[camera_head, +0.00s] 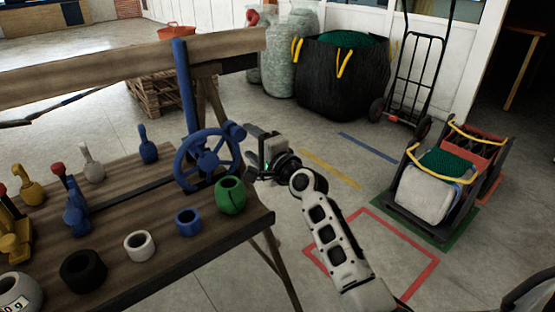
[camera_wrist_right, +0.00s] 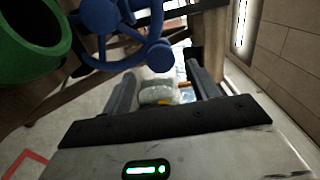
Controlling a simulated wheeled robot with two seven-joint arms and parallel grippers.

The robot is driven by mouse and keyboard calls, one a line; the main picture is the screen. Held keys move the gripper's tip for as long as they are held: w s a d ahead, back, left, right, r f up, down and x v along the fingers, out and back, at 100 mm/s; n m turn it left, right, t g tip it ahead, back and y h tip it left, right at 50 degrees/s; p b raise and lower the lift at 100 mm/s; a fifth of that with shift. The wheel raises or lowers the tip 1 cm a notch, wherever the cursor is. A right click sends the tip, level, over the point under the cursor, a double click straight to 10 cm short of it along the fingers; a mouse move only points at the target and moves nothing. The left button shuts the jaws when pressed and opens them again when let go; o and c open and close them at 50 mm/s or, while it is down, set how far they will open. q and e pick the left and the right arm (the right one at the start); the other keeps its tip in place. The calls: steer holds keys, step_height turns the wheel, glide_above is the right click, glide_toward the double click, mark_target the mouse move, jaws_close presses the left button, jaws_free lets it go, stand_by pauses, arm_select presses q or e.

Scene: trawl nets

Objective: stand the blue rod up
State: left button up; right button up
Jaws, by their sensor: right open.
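A blue rod (camera_head: 185,86) stands upright, or close to it, behind the blue handwheel (camera_head: 207,160) at the back of the wooden table, crossing in front of a wooden beam. Its lower end is hidden by the wheel. My right gripper (camera_head: 262,150) is open and empty, just right of the wheel and its knob, apart from the rod. In the right wrist view the open jaws (camera_wrist_right: 162,88) have nothing between them; the blue wheel (camera_wrist_right: 112,35) is above them. I cannot pick out the rod there. My left gripper is not in view.
The table (camera_head: 150,270) holds a green ring (camera_head: 230,195), a small blue ring (camera_head: 188,222), white and black rings, and several coloured levers. The wooden beam (camera_head: 110,65) runs behind.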

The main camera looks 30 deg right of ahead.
steer(key=s+d, duration=0.2)
steer(key=s, duration=1)
steer(key=shift+d, duration=0.2)
steer(key=s+a+f+n+g, duration=0.3)
steer(key=s+a+f+n, duration=0.3)
steer(key=s+f+n, duration=0.3)
steer(key=s+a+f+n+g, duration=0.3)
steer(key=s+a+f+n, duration=0.3)
steer(key=s+f+n, duration=0.3)
steer(key=s+f, duration=0.1)
steer(key=s, duration=0.2)
steer(key=shift+a+g+p, duration=0.25)
steer(key=shift+g+p, duration=0.05)
steer(key=shift+g, duration=0.1)
